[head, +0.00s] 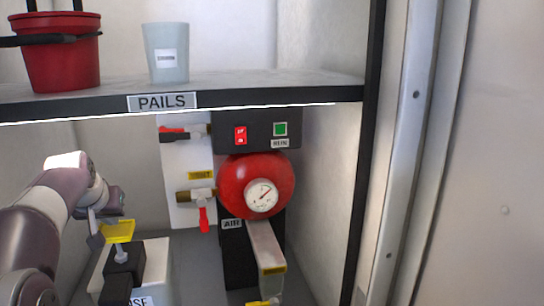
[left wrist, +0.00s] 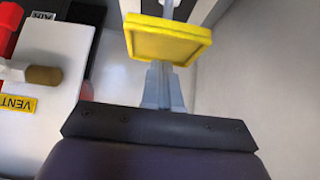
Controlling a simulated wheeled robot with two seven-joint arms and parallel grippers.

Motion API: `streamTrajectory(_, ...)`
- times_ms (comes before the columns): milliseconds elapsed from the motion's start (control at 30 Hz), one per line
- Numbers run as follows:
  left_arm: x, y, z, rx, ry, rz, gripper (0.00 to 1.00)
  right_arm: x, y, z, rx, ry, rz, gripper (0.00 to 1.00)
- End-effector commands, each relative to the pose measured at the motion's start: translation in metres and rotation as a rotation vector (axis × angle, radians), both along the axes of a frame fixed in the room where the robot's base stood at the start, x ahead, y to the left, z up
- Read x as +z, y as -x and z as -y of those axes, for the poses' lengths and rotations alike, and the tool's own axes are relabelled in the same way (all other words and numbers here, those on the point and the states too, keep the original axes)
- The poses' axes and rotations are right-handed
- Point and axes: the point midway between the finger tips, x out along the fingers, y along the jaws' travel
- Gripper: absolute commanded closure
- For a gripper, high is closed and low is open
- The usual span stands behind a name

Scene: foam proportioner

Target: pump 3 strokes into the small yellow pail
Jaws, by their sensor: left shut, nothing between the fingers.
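A flat yellow pad (head: 118,231) tops a short stem on a black block (head: 124,262) at the lower left. The block stands by a white box (head: 156,262) with a partly cut-off label ending "OSE". My left gripper (head: 95,240) is shut and empty, close beside the pad. In the left wrist view, the shut fingers (left wrist: 163,88) point at the yellow pad (left wrist: 168,42); I cannot tell whether they touch. A small yellow piece (head: 262,303) is cut off at the bottom edge; I cannot tell whether it is the pail. My right gripper is out of view.
A red pail (head: 62,55) and a pale blue-grey pail (head: 167,55) stand on the "PAILS" shelf (head: 250,90), above my arm. Below are a red tank (head: 240,180) with a gauge, a red-handled upper valve (head: 174,133), a lower valve (head: 203,218) and a grey bar (head: 265,245).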

Motion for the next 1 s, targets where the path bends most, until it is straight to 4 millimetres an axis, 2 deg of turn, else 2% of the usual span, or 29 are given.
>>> streamTrajectory(1000,-0.043,0.000,0.000,0.000,0.001,-0.004,1.00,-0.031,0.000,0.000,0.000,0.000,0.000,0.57)
